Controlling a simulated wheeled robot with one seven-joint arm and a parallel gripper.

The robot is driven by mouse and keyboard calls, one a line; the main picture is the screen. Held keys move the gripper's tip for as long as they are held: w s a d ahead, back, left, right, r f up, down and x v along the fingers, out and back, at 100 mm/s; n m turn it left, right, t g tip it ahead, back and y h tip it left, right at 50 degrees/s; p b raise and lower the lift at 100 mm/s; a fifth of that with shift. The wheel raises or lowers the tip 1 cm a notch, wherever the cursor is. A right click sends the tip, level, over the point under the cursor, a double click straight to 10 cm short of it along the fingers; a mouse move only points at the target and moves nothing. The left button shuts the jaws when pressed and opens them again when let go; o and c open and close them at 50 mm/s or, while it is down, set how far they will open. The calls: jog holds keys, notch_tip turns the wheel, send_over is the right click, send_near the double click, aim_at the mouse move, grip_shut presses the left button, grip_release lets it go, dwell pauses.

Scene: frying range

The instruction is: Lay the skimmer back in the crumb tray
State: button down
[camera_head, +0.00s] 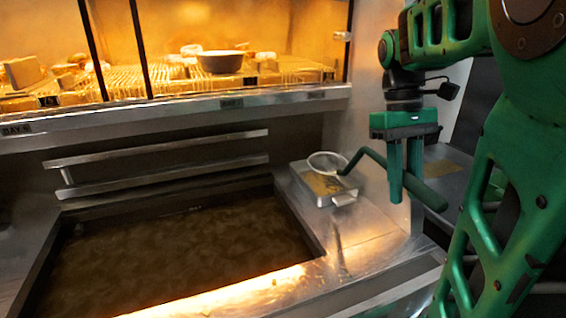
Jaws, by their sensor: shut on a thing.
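The skimmer has a round wire hoop (327,163) and a dark green bent stem and handle (430,194). My gripper (405,188) points down and is shut on the skimmer's handle, which passes between the fingers and sticks out to the lower right. The crumb tray (344,199) is a small shallow metal tray with brownish crumbs inside, on the steel ledge right of the fryer. The hoop shows over the tray's back part, overlapping its rim. I cannot tell whether it touches the tray.
The fryer vat (180,250) of dark oil lies left of the tray. Two metal rails (160,160) run behind it. Above is a lit warming cabinet with a bowl (220,61) on a wire rack. Bare steel ledge (365,235) lies in front of the tray.

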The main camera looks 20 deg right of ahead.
jog(key=w+f, duration=0.4)
jog(key=f, duration=0.3)
jog(key=shift+w, duration=0.2)
dwell(0.6)
jog(key=c, duration=1.3)
grip_release()
jog(key=shift+c, duration=0.2)
notch_tip(320, 180, up, 6)
dwell(0.5)
